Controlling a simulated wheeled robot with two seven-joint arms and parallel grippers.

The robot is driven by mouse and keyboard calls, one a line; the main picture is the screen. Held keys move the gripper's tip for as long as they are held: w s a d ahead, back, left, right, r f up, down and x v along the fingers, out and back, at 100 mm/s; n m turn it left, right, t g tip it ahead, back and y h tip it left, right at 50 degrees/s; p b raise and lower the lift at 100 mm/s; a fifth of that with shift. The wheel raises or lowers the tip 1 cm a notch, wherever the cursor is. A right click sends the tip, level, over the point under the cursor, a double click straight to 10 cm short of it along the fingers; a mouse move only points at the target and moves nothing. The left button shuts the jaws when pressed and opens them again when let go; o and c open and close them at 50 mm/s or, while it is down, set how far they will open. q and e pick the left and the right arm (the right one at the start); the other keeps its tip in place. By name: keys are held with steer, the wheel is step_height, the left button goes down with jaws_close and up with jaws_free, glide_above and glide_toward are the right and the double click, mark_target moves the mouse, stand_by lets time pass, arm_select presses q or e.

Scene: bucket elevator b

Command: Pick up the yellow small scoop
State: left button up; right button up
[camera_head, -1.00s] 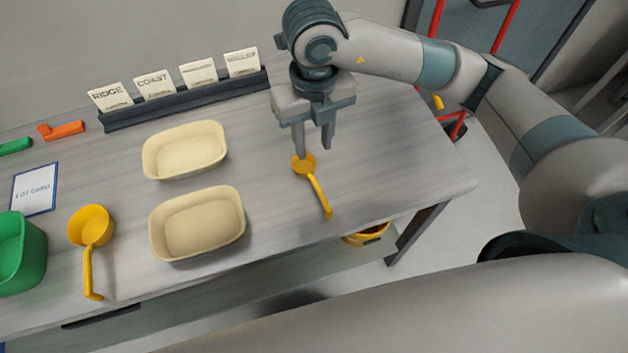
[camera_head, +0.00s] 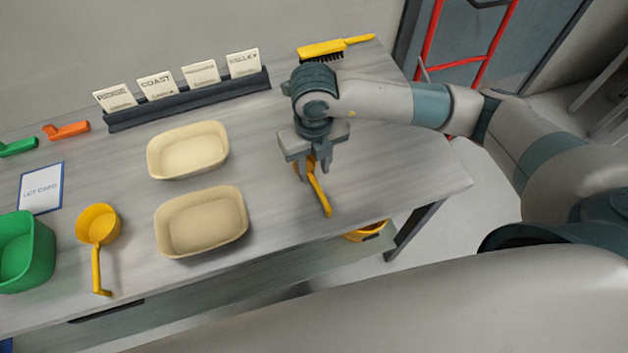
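The small yellow scoop (camera_head: 319,194) lies on the right part of the grey table, its handle pointing toward the front edge. My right gripper (camera_head: 315,174) is down over the scoop's cup end, with its fingers apart on either side of it. The fingers and palm hide most of the cup, so I cannot tell whether they touch it. A larger yellow scoop (camera_head: 98,226) lies at the left front of the table, clear of the gripper. My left gripper is not in view.
Two cream trays (camera_head: 188,150) (camera_head: 201,221) stand left of my gripper. A dark card rack (camera_head: 187,100) and a yellow brush (camera_head: 335,47) are at the back. A green bin (camera_head: 22,252) and lot card (camera_head: 41,188) are at left. Table right of the scoop is clear.

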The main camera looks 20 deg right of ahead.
mark_target(314, 180)
steer(key=shift+s+f+p, duration=0.1)
steer(key=shift+f+p, duration=0.25)
steer(key=shift+p, duration=0.1)
step_height(314, 180, down, 4)
steer(key=shift+s+r+p, duration=0.1)
steer(key=shift+s+p, duration=0.05)
steer(key=shift+p, duration=0.8)
steer(key=shift+f, duration=0.35)
steer(key=shift+c, duration=0.6)
jaws_close()
